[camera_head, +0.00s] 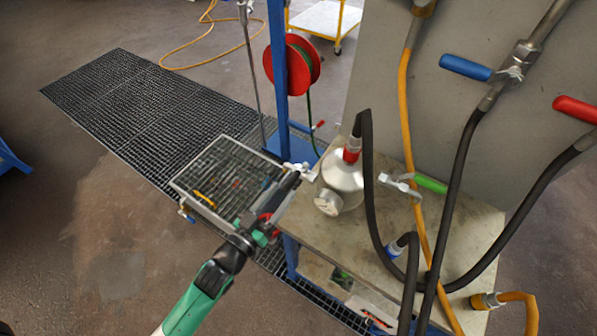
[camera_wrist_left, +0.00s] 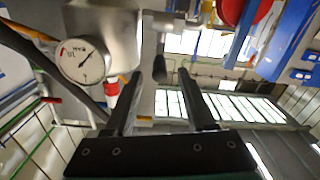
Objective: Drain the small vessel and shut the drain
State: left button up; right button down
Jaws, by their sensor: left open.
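The small vessel (camera_head: 343,178) is a silver tank with a red collar and a round gauge (camera_head: 328,203), standing at the left end of the bench. In the left wrist view the vessel (camera_wrist_left: 105,32) and its gauge (camera_wrist_left: 84,60) are at upper left. A pale drain valve (camera_head: 302,171) sticks out from the vessel's left side; it also shows at top centre of the wrist view (camera_wrist_left: 156,22). My left gripper (camera_head: 292,179) is open beside this valve. In the wrist view part of the valve shows between its fingers (camera_wrist_left: 160,74); contact cannot be told. My right gripper is not seen.
A wire basket (camera_head: 178,184) stands left of the bench, under my left gripper. A blue post (camera_head: 278,75) and red hose reel (camera_head: 292,62) stand behind. Black and yellow hoses (camera_head: 411,200) cross the bench. A green-handled valve (camera_head: 430,184) lies right of the vessel.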

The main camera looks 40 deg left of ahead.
aim_at(299, 171)
pick_arm(q)
jog(key=b+x, duration=0.1)
jog(key=x, duration=0.7)
grip_shut()
dwell(1.1)
